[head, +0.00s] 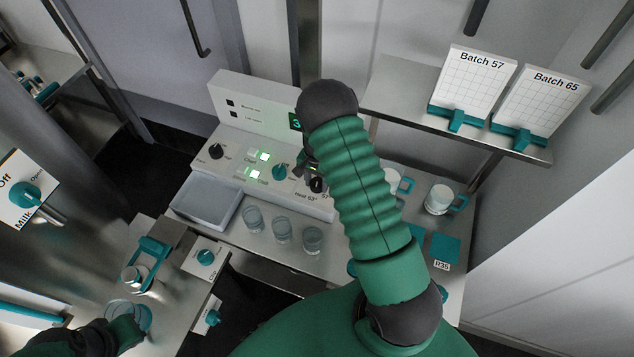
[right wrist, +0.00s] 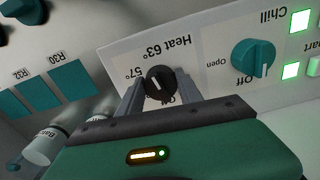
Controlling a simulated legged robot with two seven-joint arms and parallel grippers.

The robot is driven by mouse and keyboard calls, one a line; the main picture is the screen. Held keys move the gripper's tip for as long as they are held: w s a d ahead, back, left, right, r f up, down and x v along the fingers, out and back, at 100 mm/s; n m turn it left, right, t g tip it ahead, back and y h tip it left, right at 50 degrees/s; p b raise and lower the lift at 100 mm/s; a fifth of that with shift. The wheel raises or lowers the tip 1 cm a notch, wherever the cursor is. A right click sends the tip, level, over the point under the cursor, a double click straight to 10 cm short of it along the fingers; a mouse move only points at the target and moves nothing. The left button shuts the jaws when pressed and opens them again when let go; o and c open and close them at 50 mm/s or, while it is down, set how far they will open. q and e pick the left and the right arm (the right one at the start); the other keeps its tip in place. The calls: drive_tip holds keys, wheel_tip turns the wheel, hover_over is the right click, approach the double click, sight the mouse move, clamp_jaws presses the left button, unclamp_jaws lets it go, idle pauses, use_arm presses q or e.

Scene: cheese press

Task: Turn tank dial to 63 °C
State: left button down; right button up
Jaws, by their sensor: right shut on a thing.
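The black tank dial (right wrist: 160,83) sits on the white control panel (right wrist: 115,52), with labels "Heat 63°", "57°" and a partly covered "Off" around it. A pale pointer mark shows on its face. My right gripper (right wrist: 157,88) has one finger on each side of the dial and is shut on it. In the head view the dial (head: 316,185) shows beside my right arm, which hides part of the panel and most of the gripper. Part of my left arm shows at the lower left, and its gripper's jaws cannot be made out.
A teal knob (right wrist: 252,57) marked "Open" and "Off" is beside the dial. Another black knob (head: 216,151) is at the panel's left. Several glasses (head: 282,230) and a tray (head: 203,203) stand in front. White mugs (head: 440,198) stand at the right under a shelf (head: 410,95).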

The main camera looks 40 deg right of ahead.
sight(316, 181)
drive_tip(key=shift+w+m, duration=0.15)
drive_tip(key=shift+m, duration=0.85)
drive_tip(key=o, duration=1.4)
drive_tip(key=shift+c, duration=0.2)
drive_tip(key=shift+r, duration=0.1)
wheel_tip(316, 181, up, 16)
drive_tip(key=shift+r+b, duration=0.25)
drive_tip(key=shift+b, duration=0.2)
